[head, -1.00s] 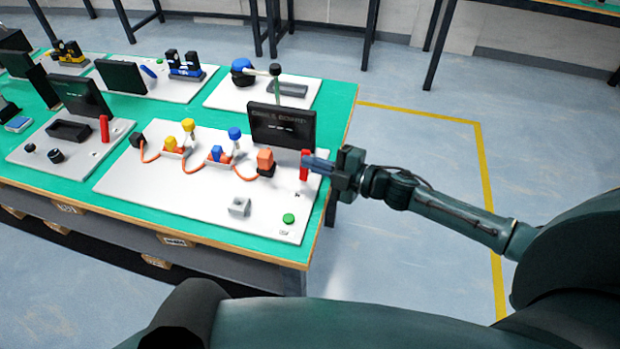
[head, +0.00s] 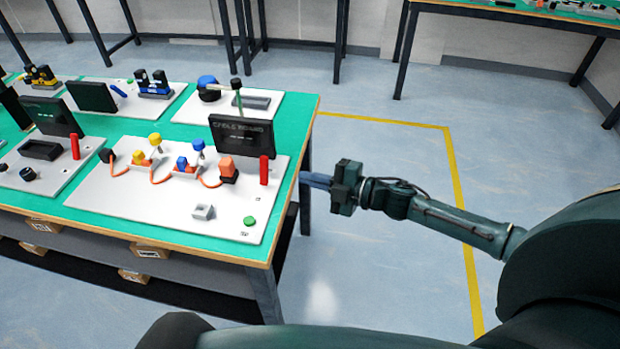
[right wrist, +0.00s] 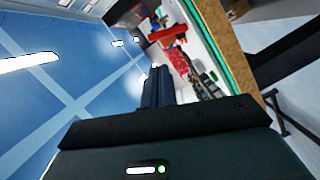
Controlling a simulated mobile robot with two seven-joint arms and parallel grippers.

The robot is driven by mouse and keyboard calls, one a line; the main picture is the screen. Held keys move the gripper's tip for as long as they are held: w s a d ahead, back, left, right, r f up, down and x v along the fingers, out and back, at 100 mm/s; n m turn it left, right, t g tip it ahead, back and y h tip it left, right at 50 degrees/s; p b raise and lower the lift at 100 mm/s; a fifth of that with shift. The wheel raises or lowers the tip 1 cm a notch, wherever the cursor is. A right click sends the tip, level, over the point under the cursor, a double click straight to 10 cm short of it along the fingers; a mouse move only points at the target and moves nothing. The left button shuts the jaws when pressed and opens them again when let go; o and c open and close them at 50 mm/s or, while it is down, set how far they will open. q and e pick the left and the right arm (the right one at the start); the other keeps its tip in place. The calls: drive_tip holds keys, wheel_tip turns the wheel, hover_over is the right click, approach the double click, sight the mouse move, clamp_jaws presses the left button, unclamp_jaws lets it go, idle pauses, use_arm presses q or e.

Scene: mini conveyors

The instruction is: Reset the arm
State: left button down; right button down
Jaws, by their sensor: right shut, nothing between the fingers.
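My right gripper (head: 316,181) is shut and empty in the head view. It is held out level, just off the right edge of the table, near the red upright piece (head: 264,170) at the board's corner. Its closed fingers also show in the right wrist view (right wrist: 157,88). The right arm reaches in from the right side of the head view. My left gripper is not in view.
The table (head: 302,119) carries a white board (head: 140,208) with a dark screen (head: 241,136), orange cable, coloured plugs and a green button (head: 249,221). More boards stand behind and left. The floor (head: 390,270) right of the table is clear.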

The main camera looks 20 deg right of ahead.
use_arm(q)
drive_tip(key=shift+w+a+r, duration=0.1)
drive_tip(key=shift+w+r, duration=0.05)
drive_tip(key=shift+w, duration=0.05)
use_arm(e)
drive_tip(key=shift+w, duration=0.1)
